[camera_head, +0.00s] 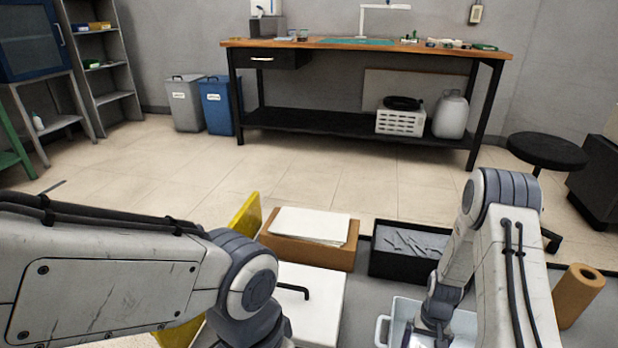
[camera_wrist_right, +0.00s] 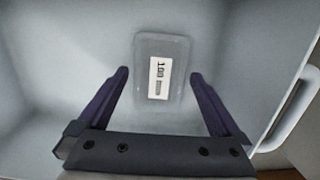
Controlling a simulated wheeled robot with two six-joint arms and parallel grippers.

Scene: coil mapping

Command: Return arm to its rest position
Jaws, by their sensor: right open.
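My right arm (camera_head: 490,240) reaches down over a white bin (camera_head: 382,328) at the lower right of the head view. Its gripper fingertips are hidden there. In the right wrist view my right gripper (camera_wrist_right: 160,75) is open and empty, its two dark fingers apart, pointing into the white bin (camera_wrist_right: 60,60). A clear box with a white label reading "100" (camera_wrist_right: 158,80) lies on the bin floor, between and beyond the fingertips. My left arm (camera_head: 110,270) comes in from the left; its gripper is outside the picture.
A cardboard box with white sheets (camera_head: 312,258), a black tray of grey strips (camera_head: 377,265), a white box with a black handle (camera_head: 320,300) and a brown roll (camera_head: 578,295) surround the right arm. A workbench (camera_head: 365,52) and a stool (camera_head: 547,152) stand beyond on open floor.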

